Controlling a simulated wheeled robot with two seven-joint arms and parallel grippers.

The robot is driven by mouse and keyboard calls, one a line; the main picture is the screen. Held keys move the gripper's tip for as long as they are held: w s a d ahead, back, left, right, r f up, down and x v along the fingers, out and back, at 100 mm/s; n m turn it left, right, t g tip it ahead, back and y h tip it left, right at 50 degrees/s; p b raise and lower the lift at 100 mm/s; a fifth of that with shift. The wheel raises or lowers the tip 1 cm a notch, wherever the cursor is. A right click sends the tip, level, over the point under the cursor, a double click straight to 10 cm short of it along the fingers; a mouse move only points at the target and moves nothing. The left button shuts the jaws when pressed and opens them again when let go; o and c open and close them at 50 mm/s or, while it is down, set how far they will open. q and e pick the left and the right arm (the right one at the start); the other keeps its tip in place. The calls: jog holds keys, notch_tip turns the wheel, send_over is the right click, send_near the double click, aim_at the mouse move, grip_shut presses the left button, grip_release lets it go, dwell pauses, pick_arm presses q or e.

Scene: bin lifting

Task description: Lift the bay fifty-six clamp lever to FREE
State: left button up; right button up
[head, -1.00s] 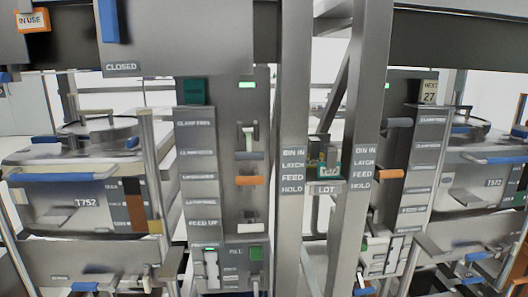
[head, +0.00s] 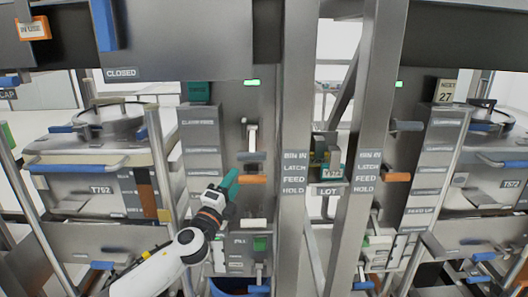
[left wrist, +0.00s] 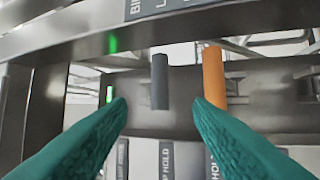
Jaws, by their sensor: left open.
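My left gripper (head: 228,184) has teal fingers and is open in front of the left bay panel (head: 228,110). In the left wrist view its fingertips (left wrist: 160,103) stand apart. A dark grey lever handle (left wrist: 160,82) shows between them, beyond the tips. An orange handle (left wrist: 213,76) stands by the right fingertip; contact cannot be told. In the head view the grey handle (head: 251,156) is just above the orange handle (head: 253,180). The label strip (head: 201,125) beside them is too blurred to read fully, and I see no number fifty-six. My right gripper is out of view.
A pale handle (head: 253,222) is below the orange one, and a pale upright lever (head: 252,138) above. A steel post (head: 296,110) marked BIN IN, LATCH, FEED, HOLD stands close right. A similar panel (head: 425,110) is beyond. A bin (head: 70,190) is at left.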

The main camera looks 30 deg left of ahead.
aim_at(247, 160)
pick_arm(q)
jog(key=p+x, duration=0.2)
jog(key=x, duration=1)
jog(key=shift+s+p, duration=0.1)
jog(key=shift+p, duration=0.2)
grip_shut()
